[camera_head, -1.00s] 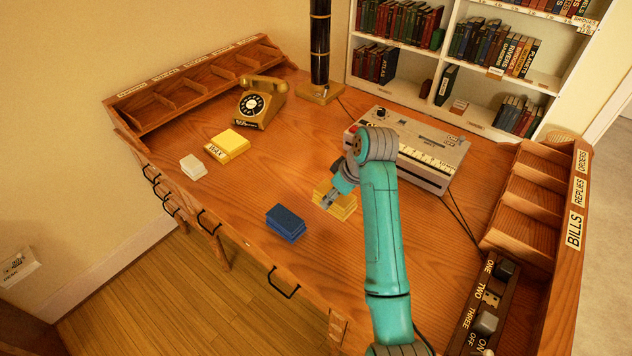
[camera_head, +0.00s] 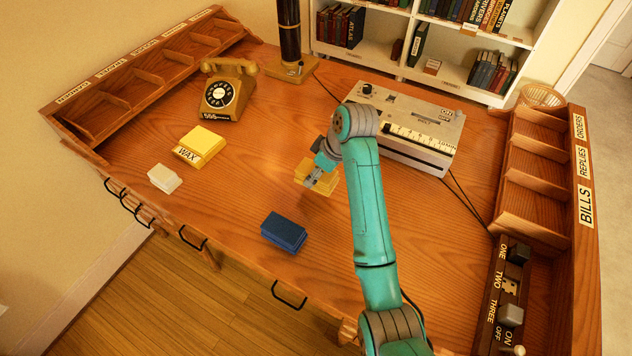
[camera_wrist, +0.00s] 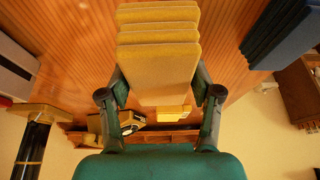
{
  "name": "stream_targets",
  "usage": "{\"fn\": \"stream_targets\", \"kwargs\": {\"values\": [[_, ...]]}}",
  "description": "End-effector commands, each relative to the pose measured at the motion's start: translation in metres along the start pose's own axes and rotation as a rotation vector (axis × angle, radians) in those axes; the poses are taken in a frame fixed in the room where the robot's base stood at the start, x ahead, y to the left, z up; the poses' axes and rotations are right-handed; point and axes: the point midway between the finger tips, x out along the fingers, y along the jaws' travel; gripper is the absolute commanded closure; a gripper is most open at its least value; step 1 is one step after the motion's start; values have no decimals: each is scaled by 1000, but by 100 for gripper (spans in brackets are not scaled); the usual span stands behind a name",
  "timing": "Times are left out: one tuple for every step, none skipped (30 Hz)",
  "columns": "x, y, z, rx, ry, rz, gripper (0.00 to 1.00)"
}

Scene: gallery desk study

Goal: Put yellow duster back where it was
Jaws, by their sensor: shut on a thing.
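The yellow duster (camera_head: 318,176) is a folded stack of several yellow layers at the middle of the desk. My gripper (camera_head: 313,183) is at its near side in the head view and partly covers it. In the wrist view the yellow duster (camera_wrist: 158,55) lies between the two fingers of my gripper (camera_wrist: 160,92), which are shut on its sides. I cannot tell whether the duster touches the desk or is held slightly above it.
A blue folded cloth (camera_head: 284,232) lies near the front edge. A yellow WAX box (camera_head: 201,147), a white block (camera_head: 165,179) and a telephone (camera_head: 229,92) are at left. A grey machine (camera_head: 408,128) stands behind my arm. Bare desk lies between the WAX box and the duster.

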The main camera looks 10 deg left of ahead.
Motion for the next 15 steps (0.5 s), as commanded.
{"fn": "stream_targets", "kwargs": {"values": [[5, 0, 2, 0, 0, 0, 64], [8, 0, 3, 0, 0, 0, 64], [14, 0, 6, 0, 0, 0, 64], [18, 0, 8, 0, -1, -1, 64], [23, 0, 10, 1, -1, -1, 64], [29, 0, 12, 1, -1, -1, 64], [33, 0, 14, 1, -1, -1, 64], [36, 0, 15, 1, 0, 0, 64], [40, 0, 16, 1, 0, 1, 64], [42, 0, 17, 0, 0, 0, 64], [44, 0, 18, 0, 0, 1, 64], [45, 0, 18, 0, 1, 1, 64], [45, 0, 18, -1, 1, 2, 64], [46, 0, 18, -1, 1, 2, 64], [45, 0, 18, -1, 1, 2, 64]]}}
